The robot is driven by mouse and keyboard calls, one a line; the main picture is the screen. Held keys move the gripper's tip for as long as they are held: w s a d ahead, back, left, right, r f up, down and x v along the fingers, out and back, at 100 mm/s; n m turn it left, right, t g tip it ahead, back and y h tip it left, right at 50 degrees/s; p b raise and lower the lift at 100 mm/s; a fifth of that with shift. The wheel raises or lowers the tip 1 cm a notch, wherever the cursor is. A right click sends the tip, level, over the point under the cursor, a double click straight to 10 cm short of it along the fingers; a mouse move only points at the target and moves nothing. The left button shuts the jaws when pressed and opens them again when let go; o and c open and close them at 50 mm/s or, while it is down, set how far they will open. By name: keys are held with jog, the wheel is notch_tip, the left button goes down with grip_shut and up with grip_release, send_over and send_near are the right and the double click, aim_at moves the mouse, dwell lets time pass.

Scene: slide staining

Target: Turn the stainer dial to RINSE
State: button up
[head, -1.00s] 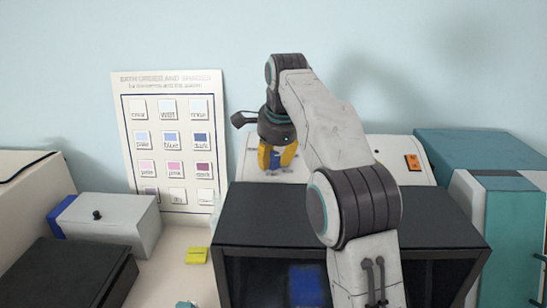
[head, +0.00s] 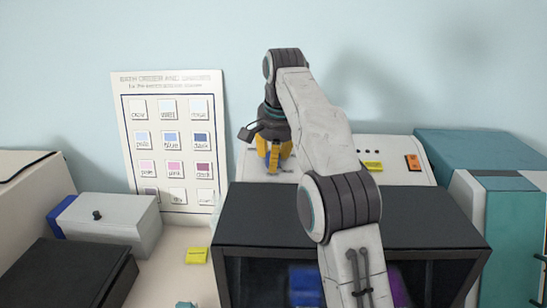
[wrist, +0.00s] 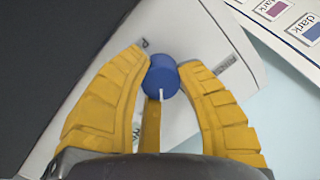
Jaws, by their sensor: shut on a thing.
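The stainer (head: 400,209) is a dark cabinet with a pale sloped control panel (head: 395,152) at its top back. In the wrist view the dial is a round blue knob (wrist: 161,78) with a white pointer line on the side towards my gripper. My gripper (wrist: 162,80), with yellow fingers, is shut on the dial, one finger on each side. In the head view my gripper (head: 274,160) points down at the left part of the panel and hides most of the dial. Lettering shows on the panel beside the dial, but I cannot read it surely.
A shade chart (head: 173,140) leans on the wall at the left. A grey box (head: 120,222) and a yellow block (head: 197,256) stand left of the stainer. An orange switch (head: 412,162) and a yellow label (head: 373,167) are on the panel's right. A teal unit stands at right.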

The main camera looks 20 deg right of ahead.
jog(key=shift+f+n, duration=0.3)
dwell(0.4)
jog(key=o, duration=1.2)
jog(key=shift+r, duration=0.15)
jog(key=shift+r, duration=0.15)
jog(key=shift+s+r, duration=0.2)
jog(key=shift+r, duration=0.25)
jog(key=shift+s, duration=6)
